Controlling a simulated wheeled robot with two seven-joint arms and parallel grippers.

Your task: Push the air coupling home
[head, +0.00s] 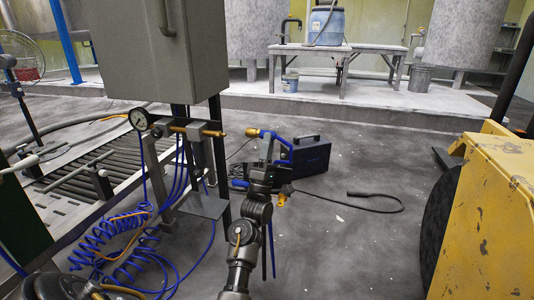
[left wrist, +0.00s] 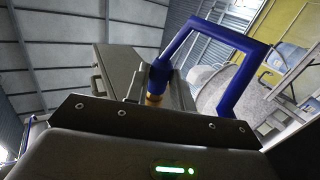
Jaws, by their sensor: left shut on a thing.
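My left gripper (head: 269,152) is at the centre of the head view, shut on the air coupling. The coupling's brass end (head: 252,132) points left from the jaws. An angular blue part bends behind it. In the left wrist view, the brass part (left wrist: 154,98) shows below a blue collar, just above the dark jaw plate. The brass manifold (head: 205,131) sits on the stand under the grey cabinet, with its end facing the coupling. In the head view a gap shows between the two; their depth is hard to tell. My right gripper is out of view.
The grey cabinet (head: 156,50) stands above the manifold, with a pressure gauge (head: 139,118) at left. Coiled blue hoses (head: 115,240) hang below. A dark blue case (head: 311,155) lies on the floor behind my gripper. A yellow machine (head: 485,215) stands at right, with open floor between.

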